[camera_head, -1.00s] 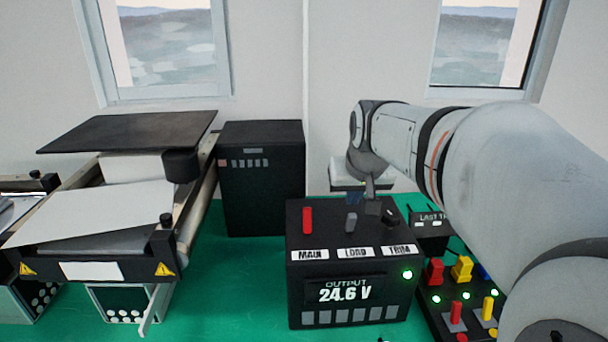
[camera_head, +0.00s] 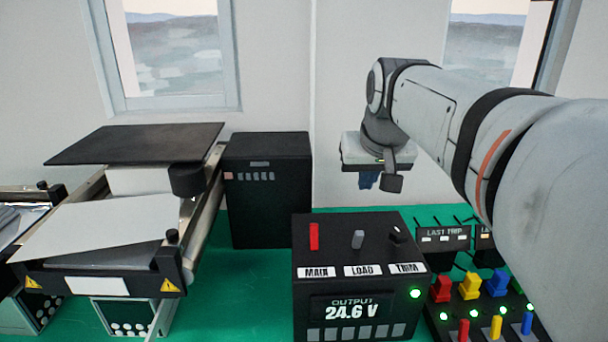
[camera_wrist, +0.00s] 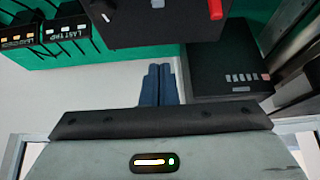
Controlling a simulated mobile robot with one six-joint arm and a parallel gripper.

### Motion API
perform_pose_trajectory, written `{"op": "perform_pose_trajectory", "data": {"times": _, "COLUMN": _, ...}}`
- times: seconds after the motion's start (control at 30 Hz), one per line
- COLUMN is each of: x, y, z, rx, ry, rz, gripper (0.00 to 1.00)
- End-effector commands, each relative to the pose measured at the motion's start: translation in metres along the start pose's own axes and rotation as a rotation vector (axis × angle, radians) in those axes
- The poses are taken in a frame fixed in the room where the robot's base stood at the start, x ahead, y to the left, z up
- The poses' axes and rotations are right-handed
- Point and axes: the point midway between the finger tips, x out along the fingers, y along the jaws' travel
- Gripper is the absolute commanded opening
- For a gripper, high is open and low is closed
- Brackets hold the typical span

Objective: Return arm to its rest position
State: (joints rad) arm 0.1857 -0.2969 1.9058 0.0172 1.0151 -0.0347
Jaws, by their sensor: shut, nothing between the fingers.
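My gripper (camera_head: 368,181) hangs in the air above and behind the black power box, near the back wall. My arm reaches in from the right edge of the head view. The power box (camera_head: 350,249) has a red, a grey and a black switch on top, labelled MAIN, LOAD and TRIM, and its display reads 24.6 V. The gripper is apart from it.
A tall black cabinet (camera_head: 268,190) stands behind the power box. A panel with coloured switches (camera_head: 484,324) is at the lower right. The green table (camera_head: 245,285) is bare between conveyor and power box.

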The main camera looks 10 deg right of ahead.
Motion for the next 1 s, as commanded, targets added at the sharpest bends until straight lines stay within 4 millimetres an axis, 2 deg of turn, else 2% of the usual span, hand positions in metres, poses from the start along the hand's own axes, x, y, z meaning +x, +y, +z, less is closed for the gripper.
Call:
{"op": "perform_pose_trajectory", "data": {"times": 0.1, "x": -0.008, "y": 0.000, "z": 0.001, "rx": 0.000, "ry": 0.002, "rz": 0.000, "gripper": 0.00}}
{"op": "perform_pose_trajectory", "data": {"times": 0.47, "x": -0.009, "y": -0.001, "z": 0.002, "rx": -0.001, "ry": -0.001, "rz": -0.001, "gripper": 0.00}}
{"op": "perform_pose_trajectory", "data": {"times": 0.57, "x": -0.002, "y": -0.006, "z": 0.015, "rx": -0.012, "ry": -0.023, "rz": -0.007, "gripper": 0.00}}
{"op": "perform_pose_trajectory", "data": {"times": 0.67, "x": 0.013, "y": -0.017, "z": 0.049, "rx": -0.037, "ry": -0.076, "rz": -0.020, "gripper": 0.00}}
{"op": "perform_pose_trajectory", "data": {"times": 0.9, "x": 0.053, "y": -0.041, "z": 0.160, "rx": -0.116, "ry": -0.230, "rz": -0.047, "gripper": 0.00}}
{"op": "perform_pose_trajectory", "data": {"times": 1.0, "x": 0.063, "y": -0.044, "z": 0.193, "rx": -0.137, "ry": -0.271, "rz": -0.052, "gripper": 0.00}}
